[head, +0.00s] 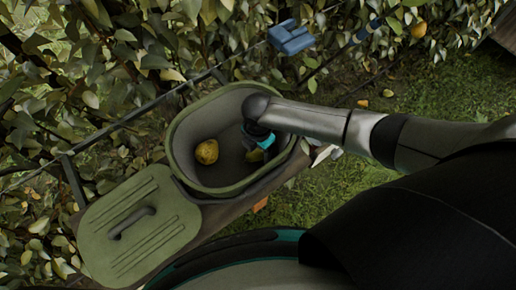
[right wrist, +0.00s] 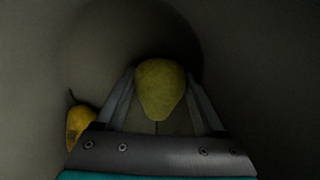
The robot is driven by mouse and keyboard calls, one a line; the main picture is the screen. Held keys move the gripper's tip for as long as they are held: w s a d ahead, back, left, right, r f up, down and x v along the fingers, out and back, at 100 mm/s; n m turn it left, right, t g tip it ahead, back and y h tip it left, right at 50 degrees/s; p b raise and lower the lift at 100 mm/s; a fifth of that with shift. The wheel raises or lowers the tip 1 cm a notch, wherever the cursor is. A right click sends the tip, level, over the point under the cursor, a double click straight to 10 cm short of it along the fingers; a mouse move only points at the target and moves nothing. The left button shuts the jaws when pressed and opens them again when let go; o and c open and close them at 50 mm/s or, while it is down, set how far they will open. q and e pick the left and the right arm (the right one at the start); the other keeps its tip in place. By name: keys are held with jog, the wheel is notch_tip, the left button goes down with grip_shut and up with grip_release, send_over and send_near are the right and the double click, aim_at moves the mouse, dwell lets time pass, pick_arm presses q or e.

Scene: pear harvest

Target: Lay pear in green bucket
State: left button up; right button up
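The green bucket (head: 180,170) stands open, with its grey inside walls also filling the right wrist view (right wrist: 60,50). My right gripper (head: 257,150) reaches down inside the bucket at its right side. In the right wrist view its fingers (right wrist: 160,80) close on both sides of a yellow-green pear (right wrist: 160,92); part of this pear shows below the gripper in the head view (head: 254,156). I cannot tell whether it touches the bucket floor. Another yellow pear (head: 207,152) lies in the bucket to the left, also in the right wrist view (right wrist: 78,128). My left gripper is not in view.
The bucket's green lid (head: 138,222) with a grey handle lies beside it at lower left. Leafy hedge and a dark rail stand behind. A blue object (head: 291,38) is at the top, and a yellow-orange fruit (head: 418,30) hangs at upper right. Grass lies to the right.

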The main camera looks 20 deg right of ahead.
jog(key=o, duration=0.4)
jog(key=shift+o, duration=0.2)
notch_tip(320, 180, up, 15)
jog(key=p, duration=0.3)
jog(key=shift+r+p, duration=0.15)
jog(key=shift+p, duration=0.25)
